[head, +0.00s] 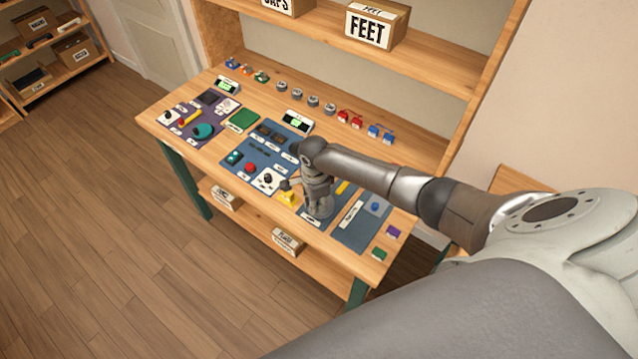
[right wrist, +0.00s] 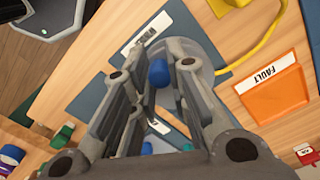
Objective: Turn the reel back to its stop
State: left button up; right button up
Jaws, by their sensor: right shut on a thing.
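My right gripper (head: 317,205) points down at the blue mats on the workbench, right of the table's middle. In the right wrist view its two fingers (right wrist: 159,62) are shut on a small blue knob (right wrist: 158,74). The knob stands by a grey, round-edged piece (right wrist: 204,52), which looks like the reel. The gripper and its arm hide most of this piece in the head view, and any stop mark or number on it cannot be made out. My left gripper is not in view.
An orange tray labelled FAULT (right wrist: 274,92) and a yellow cord (right wrist: 262,42) lie close to the gripper. Red (head: 350,119) and blue (head: 381,133) pieces stand along the table's back. A shelf with a FEET box (head: 372,26) hangs behind.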

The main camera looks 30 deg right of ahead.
jog(key=o, duration=0.7)
jog(key=shift+s+d, duration=0.1)
jog(key=shift+s, duration=0.2)
jog(key=shift+c, duration=0.2)
jog(key=shift+w, duration=0.1)
jog(key=shift+w+r, duration=0.1)
jog(key=shift+r, duration=3.95)
